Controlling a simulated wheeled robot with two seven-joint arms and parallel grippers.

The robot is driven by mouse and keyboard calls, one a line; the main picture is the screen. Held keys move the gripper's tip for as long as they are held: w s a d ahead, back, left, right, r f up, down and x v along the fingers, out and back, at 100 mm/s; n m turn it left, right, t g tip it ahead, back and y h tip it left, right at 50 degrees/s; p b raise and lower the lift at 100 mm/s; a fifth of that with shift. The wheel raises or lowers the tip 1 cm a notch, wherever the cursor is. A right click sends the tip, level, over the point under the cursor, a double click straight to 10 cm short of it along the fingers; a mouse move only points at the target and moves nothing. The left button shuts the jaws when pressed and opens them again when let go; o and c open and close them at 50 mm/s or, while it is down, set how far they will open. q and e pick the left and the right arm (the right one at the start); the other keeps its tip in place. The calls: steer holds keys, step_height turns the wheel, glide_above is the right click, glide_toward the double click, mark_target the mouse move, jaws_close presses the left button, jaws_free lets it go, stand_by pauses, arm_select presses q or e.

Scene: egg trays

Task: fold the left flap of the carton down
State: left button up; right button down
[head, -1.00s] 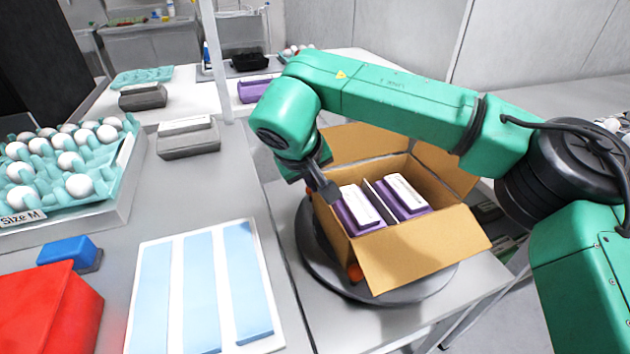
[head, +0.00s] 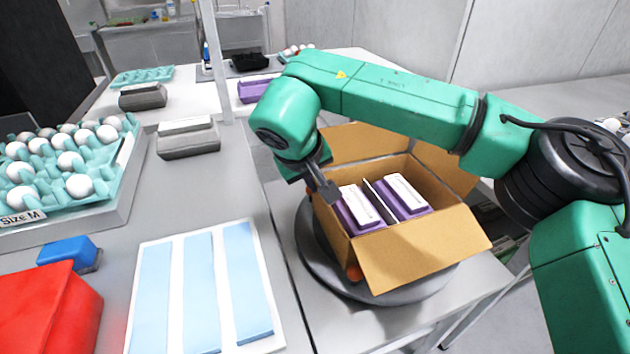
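The brown carton (head: 385,243) stands on a dark round turntable (head: 318,268). Two purple egg boxes with white labels, one on the left (head: 362,207) and one on the right (head: 405,195), sit inside, with a thin divider between them. The carton's near flap (head: 425,254) slopes outward, and its far flap (head: 360,142) and right flap (head: 446,168) stand open. I cannot make out the left flap; my gripper covers part of that side. My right gripper (head: 327,188) is at the carton's left rim, pointing down; its finger opening is not clear. My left gripper is out of view.
Left of the carton, a grey counter (head: 200,200) holds a white sheet with blue strips (head: 160,290), a red box (head: 50,310), a blue block (head: 66,251) and a teal egg tray (head: 100,165). Grey cartons (head: 187,140) stand farther back. My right arm spans above the carton.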

steer(key=shift+d+r, duration=0.1)
steer(key=shift+w+d+r+y+p, duration=0.15)
steer(key=shift+d+y+p, duration=0.2)
steer(key=shift+y+p, duration=0.2)
steer(key=shift+w+d+m+g+y, duration=0.2)
steer(key=shift+d+m+g+y, duration=0.3)
steer(key=shift+y, duration=0.55)
steer(key=shift+w+d+g+y, duration=0.15)
steer(key=shift+d+g+y, duration=0.1)
steer(key=shift+d+y, duration=0.4)
steer(key=shift+w+d+g+y, duration=0.15)
steer(key=shift+d+g+y, duration=0.15)
steer(key=shift+y, duration=0.55)
